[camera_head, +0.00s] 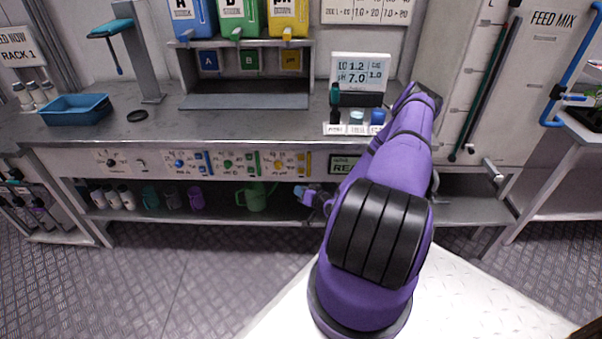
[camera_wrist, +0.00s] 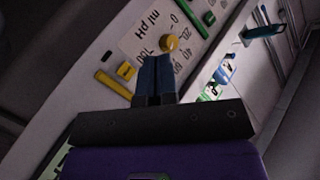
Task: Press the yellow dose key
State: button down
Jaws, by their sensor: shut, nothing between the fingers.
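The yellow pH section of the control panel shows in the head view, with a round yellow knob (camera_head: 278,165) and a yellow key (camera_head: 301,162) to its right. In the wrist view the panel is tilted; the yellow knob (camera_wrist: 169,43) is just beyond my fingertips and a long yellow bar (camera_wrist: 113,84), apparently the key, lies to their left. A smaller dark-and-yellow piece (camera_wrist: 125,69) is beside the bar. My gripper (camera_wrist: 154,60) is shut and empty, its blue fingers pointing toward the panel. In the head view my gripper (camera_head: 300,191) is low, below the panel's yellow section.
Green key (camera_wrist: 193,22) and blue key (camera_head: 201,163) belong to neighbouring panel sections. A green jug (camera_head: 254,198) and several cups stand on the shelf below. The bench top (camera_head: 230,125) overhangs the panel. A meter display (camera_head: 360,70) stands on the bench.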

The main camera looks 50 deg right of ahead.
aim_at(301, 171)
jog(key=shift+s+a+f+m+t+h, duration=0.2)
jog(key=shift+s+f+m+t+h, duration=0.15)
jog(key=shift+s+f+m, duration=0.2)
jog(key=shift+w, duration=0.1)
jog(key=shift+w+d, duration=1.45)
jog(key=shift+d, duration=0.25)
jog(key=shift+w+d, duration=1.4)
jog(key=shift+d, duration=0.25)
jog(key=shift+w+d, duration=0.1)
jog(key=shift+w+d, duration=0.2)
jog(key=shift+w+d, duration=0.25)
jog(key=shift+d, duration=0.1)
dwell(0.6)
dwell(0.3)
jog(key=shift+s+a, duration=0.55)
jog(key=shift+a, duration=0.1)
